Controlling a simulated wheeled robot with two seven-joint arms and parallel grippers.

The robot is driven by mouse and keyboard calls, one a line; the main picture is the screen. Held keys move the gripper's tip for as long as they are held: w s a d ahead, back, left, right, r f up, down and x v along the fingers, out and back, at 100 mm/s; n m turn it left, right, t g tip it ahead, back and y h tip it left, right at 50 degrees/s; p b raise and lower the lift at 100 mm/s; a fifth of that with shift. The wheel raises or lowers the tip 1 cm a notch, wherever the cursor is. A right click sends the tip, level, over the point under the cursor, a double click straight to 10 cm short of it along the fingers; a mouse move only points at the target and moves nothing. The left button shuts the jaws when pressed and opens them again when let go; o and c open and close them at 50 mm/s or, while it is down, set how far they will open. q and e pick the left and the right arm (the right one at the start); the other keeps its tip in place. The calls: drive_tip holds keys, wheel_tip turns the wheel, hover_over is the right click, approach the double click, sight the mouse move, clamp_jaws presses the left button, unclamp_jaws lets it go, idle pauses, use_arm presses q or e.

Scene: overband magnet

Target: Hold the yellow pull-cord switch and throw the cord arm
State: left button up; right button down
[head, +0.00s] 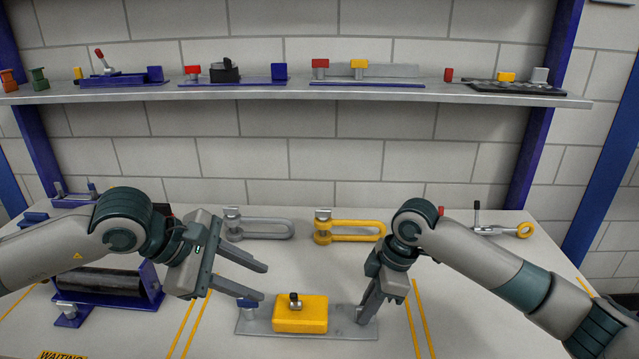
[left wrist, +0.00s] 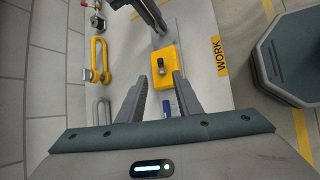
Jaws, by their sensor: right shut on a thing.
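The yellow pull-cord switch (head: 300,318) is a box on a grey base plate (head: 255,326) at the front middle of the bench. A short dark-topped arm (head: 294,300) stands on the box. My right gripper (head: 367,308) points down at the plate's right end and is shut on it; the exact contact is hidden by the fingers. My left gripper (head: 263,282) is open and empty, above and left of the yellow box. In the left wrist view the yellow box (left wrist: 169,78) lies beyond and between the open fingertips (left wrist: 161,72).
A grey shackle (head: 262,230) and a yellow shackle (head: 345,236) lie behind the switch. A black roller in a blue frame (head: 145,282) is at the left. A lever with a yellow ring (head: 524,230) is at the back right. A shelf (head: 300,94) with several parts runs above.

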use_arm(q)
wheel_tip(320, 180, up, 8)
drive_tip(key=shift+f, duration=0.15)
idle(0.8)
use_arm(e)
drive_tip(key=c, duration=1.8)
unclamp_jaws()
drive_tip(key=shift+o, duration=0.2)
drive_tip(key=shift+r, duration=0.15)
drive_tip(key=v, duration=1.1)
drive_tip(key=shift+r, duration=0.35)
drive_tip(key=shift+d+r, duration=0.1)
